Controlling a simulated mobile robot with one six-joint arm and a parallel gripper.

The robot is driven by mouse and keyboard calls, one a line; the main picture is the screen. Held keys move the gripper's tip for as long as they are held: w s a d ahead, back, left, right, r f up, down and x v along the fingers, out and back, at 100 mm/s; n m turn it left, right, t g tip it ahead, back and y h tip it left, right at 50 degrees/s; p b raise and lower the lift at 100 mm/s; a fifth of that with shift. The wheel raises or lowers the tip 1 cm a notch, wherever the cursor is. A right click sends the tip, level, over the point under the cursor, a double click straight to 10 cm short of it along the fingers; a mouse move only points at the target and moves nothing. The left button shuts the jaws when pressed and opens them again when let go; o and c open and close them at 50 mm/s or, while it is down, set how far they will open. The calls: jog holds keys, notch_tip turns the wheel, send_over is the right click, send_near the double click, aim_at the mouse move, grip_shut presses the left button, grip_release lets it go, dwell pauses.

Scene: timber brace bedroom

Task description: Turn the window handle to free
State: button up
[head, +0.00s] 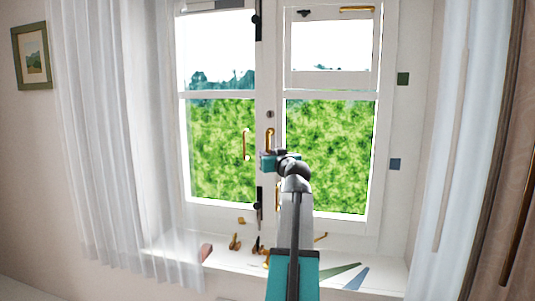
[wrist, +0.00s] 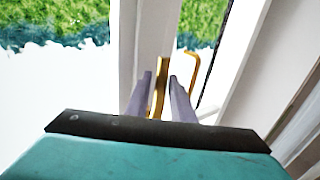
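The two-leaf white window (head: 270,114) is in the middle of the head view. A brass handle (head: 269,137) stands upright on its central post, just above my gripper (head: 268,158). In the wrist view, which looks upside down, my gripper (wrist: 161,76) has one grey finger on each side of the brass handle (wrist: 159,62). A small gap seems to show on both sides, so the fingers look open around it, not clamped. My gripper and arm hide the handle's lower part in the head view.
A second brass pull (head: 246,144) is on the left leaf; it also shows in the wrist view (wrist: 193,62). The white sill (head: 225,262) holds several small brass and coloured pieces. Sheer curtains (head: 95,140) hang at both sides.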

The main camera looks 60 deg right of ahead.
jog(key=shift+w, duration=0.1)
grip_shut()
